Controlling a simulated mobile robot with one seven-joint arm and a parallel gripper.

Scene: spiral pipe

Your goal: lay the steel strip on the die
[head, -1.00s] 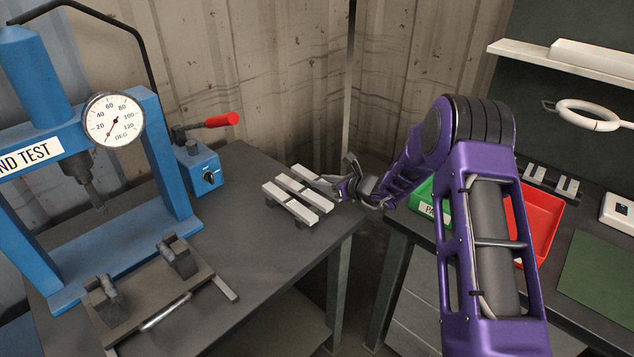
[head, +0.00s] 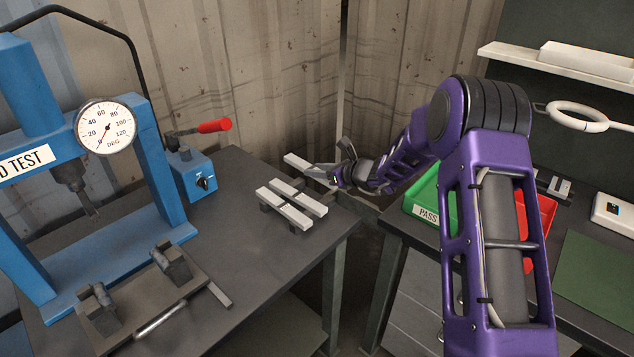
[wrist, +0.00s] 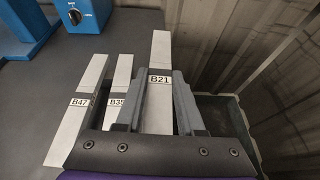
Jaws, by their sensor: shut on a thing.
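My gripper (head: 335,173) is shut on a pale steel strip (head: 298,162) and holds it beyond the two other strips. In the wrist view my gripper (wrist: 162,85) has its fingers on either side of this strip (wrist: 160,50), labelled B21. Two more strips, B47 (wrist: 75,120) and B35 (wrist: 119,78), lie beside it to the left. In the head view they rest side by side on a low rack (head: 265,207). The die (head: 145,293), a dark plate with two upright blocks, stands at the front left by the blue press, with no strip across its blocks.
The blue bend-test press (head: 165,160) with its dial (head: 105,128) stands at left. A blue box (head: 190,173) with a red-handled lever sits behind. Bare grey bench (head: 240,240) lies between rack and die. A green PASS bin (head: 424,203) and red bin (head: 540,220) are right.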

